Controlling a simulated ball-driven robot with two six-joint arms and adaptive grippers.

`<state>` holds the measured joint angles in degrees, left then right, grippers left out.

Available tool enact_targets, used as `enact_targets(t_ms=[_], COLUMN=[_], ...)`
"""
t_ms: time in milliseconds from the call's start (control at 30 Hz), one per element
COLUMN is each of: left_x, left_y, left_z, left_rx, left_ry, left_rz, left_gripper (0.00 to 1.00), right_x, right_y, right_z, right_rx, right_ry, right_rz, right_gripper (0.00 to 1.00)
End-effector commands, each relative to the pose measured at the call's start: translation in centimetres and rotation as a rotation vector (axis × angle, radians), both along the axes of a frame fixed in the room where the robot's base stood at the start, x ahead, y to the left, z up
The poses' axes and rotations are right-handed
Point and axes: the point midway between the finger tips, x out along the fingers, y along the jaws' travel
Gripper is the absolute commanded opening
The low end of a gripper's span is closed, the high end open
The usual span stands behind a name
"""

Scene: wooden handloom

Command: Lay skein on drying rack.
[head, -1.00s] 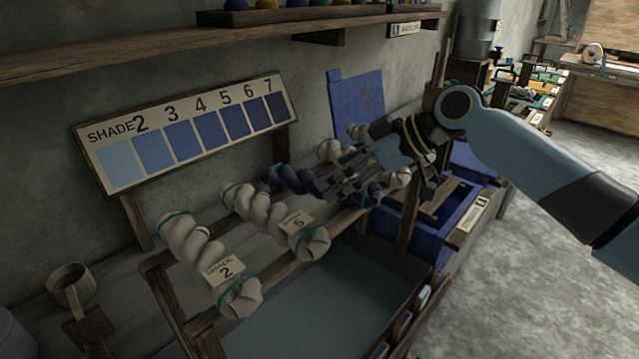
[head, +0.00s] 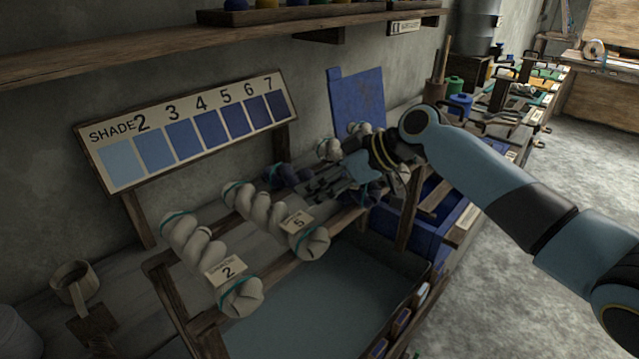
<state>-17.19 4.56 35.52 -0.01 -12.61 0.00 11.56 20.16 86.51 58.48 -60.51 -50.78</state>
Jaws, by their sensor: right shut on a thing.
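My right gripper (head: 322,187) is shut on a dark blue twisted skein (head: 284,176) over the wooden drying rack (head: 276,272). The gripper hides the skein's middle. One end shows to its left and a dark part to its right. I cannot tell whether the skein touches the rails. Two cream skeins lie across the rack to the left: one tagged 2 (head: 192,238) and one tagged 5 (head: 252,205). Another pale skein (head: 328,149) lies beyond the gripper, partly hidden by it. My left gripper is not in view.
A shade board (head: 188,130) stands behind the rack, and a wall shelf (head: 170,45) runs above it. A blue panel (head: 357,100) leans on the wall. A mug (head: 75,283) stands at the left. A blue vat (head: 418,236) is right of the rack.

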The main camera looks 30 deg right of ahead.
Motion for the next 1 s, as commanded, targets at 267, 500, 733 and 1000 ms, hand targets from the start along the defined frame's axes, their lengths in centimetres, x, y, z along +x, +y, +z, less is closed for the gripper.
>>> enact_targets(t_ms=[267,500,733,1000], left_x=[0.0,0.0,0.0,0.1], left_y=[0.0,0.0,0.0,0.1], left_z=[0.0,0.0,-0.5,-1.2], left_rx=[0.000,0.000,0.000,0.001], left_ry=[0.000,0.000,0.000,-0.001], left_rz=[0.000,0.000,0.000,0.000], left_gripper=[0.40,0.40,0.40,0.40], right_x=[0.0,0.0,0.1,-3.6], right_y=[0.0,0.0,-0.1,-2.6], right_z=[0.0,0.3,2.6,6.4], right_rx=[0.001,0.000,-0.003,-0.012], right_ry=[-0.001,-0.002,-0.004,-0.002], right_rz=[0.000,0.000,0.001,0.001], right_gripper=[0.11,0.11,0.11,0.11])
